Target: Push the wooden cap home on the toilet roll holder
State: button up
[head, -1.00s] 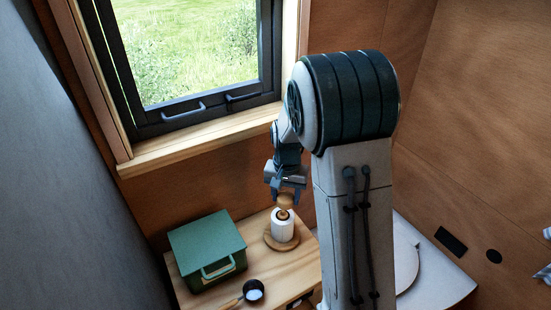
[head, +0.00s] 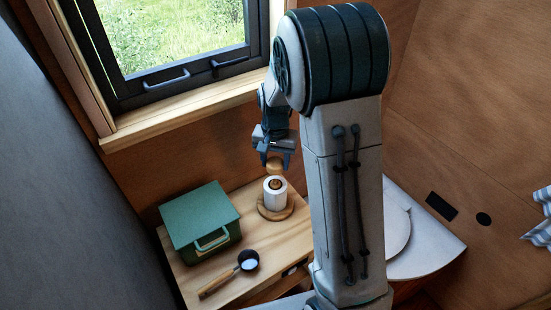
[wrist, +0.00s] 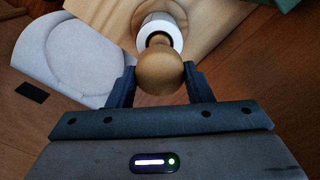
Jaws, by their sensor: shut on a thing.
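A round wooden cap (head: 275,166) is held between the fingers of my gripper (head: 274,158), above the toilet roll holder. In the wrist view the cap (wrist: 160,72) sits between both fingers (wrist: 160,76) and overlaps the near edge of the roll's opening. The white toilet roll (head: 275,199) stands upright on the holder's round wooden base (head: 263,213). The wooden top of the holder's post (head: 275,184) shows at the roll's opening. The cap looks apart from the post, with a small gap. In the wrist view the roll (wrist: 175,32) lies just beyond the cap.
A green box (head: 200,215) stands left of the holder on the wooden top (head: 190,281). A small dark pan (head: 248,261) with pale contents lies in front. The window sill (head: 180,122) is behind; the white toilet lid (head: 398,225) is at right.

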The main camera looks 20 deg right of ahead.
aim_at(275, 169)
jog(key=shift+f+b, duration=1.15)
jog(key=shift+f, duration=0.7)
jog(key=shift+f+b, duration=1.25)
jog(key=shift+f, duration=0.1)
dwell(0.3)
jog(key=o, duration=1)
jog(key=shift+o, duration=0.2)
notch_tip(275, 169, up, 14)
jog(key=shift+f+b, duration=0.1)
jog(key=shift+b, duration=0.55)
jog(key=shift+s, duration=0.1)
